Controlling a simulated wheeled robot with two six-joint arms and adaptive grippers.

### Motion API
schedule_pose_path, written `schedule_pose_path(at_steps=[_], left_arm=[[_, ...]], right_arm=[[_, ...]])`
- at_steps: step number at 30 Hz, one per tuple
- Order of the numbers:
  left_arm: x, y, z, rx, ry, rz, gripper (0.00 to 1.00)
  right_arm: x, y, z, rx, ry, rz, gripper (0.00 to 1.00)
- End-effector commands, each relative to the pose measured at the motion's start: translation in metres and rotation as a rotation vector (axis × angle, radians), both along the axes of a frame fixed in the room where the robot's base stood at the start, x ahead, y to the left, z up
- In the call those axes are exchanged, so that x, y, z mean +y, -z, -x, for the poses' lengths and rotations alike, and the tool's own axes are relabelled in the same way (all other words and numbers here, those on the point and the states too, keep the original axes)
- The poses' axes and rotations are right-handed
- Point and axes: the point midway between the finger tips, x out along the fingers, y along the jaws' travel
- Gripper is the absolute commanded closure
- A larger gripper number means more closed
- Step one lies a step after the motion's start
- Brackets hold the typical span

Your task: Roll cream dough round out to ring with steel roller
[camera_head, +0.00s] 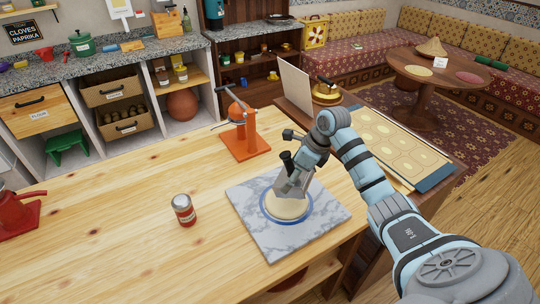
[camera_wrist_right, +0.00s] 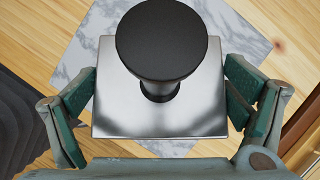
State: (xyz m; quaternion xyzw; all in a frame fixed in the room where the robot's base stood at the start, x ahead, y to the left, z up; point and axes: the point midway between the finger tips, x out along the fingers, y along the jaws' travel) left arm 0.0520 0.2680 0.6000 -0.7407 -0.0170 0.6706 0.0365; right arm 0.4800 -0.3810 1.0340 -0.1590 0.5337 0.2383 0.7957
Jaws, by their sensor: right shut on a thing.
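The cream dough round (camera_head: 285,209) lies on a grey-white marble slab (camera_head: 320,226). A blue ring (camera_head: 284,221) runs around the dough, with a narrow pale band between them in front. My right gripper (camera_head: 294,180) is over the back part of the dough, shut on the steel roller (camera_head: 291,190). In the right wrist view the roller (camera_wrist_right: 112,115) is a shiny block with a black knob, between the green finger pads of my gripper (camera_wrist_right: 160,105). The roller and gripper hide the back of the dough and ring. I cannot tell whether the roller touches the dough. My left gripper is not in view.
An orange press (camera_head: 243,135) stands behind the slab on the wooden table. A red-labelled tin (camera_head: 183,210) stands left of the slab. A red device (camera_head: 15,215) is at the far left. The table between the tin and the red device is clear.

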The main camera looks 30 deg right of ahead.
Motion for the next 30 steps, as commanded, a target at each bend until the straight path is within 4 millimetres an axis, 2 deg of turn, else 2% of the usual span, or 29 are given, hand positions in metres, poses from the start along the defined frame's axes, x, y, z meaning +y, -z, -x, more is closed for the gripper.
schedule_pose_path(at_steps=[1, 12, 30], left_arm=[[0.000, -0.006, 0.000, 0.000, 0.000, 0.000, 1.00], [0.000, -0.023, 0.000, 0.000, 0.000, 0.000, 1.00], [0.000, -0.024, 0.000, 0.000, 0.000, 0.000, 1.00]], right_arm=[[-0.001, -0.007, 0.000, -0.001, 0.000, 0.000, 0.29], [-0.005, -0.030, 0.004, -0.001, 0.010, 0.000, 0.29], [-0.005, -0.032, 0.004, -0.001, 0.012, -0.001, 0.29]])
